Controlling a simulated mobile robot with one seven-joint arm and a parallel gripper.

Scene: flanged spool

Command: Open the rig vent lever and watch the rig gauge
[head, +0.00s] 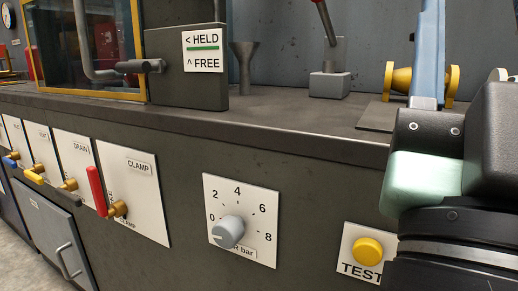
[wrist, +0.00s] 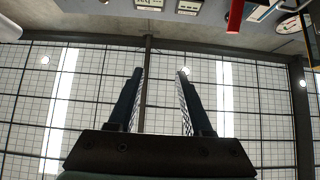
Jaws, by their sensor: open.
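My gripper (wrist: 160,74) is open and empty in the wrist view, its fingers pointing up towards the ceiling. In the head view one finger (head: 431,50) rises at the right, in front of the bench. A red lever (head: 326,22) stands on a grey block on the bench top. A red handle (wrist: 235,15) also shows at the top of the wrist view. A round white dial (wrist: 294,25) is partly visible at upper right there, its reading illegible. I cannot tell which lever is the vent.
The bench front carries a red CLAMP lever (head: 97,190), a DRAIN valve (head: 69,185), a grey bar knob (head: 228,230) and a yellow TEST button (head: 368,250). A HELD/FREE box (head: 186,80) stands on top. A yellow flanged spool (head: 400,79) is partly hidden behind my gripper.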

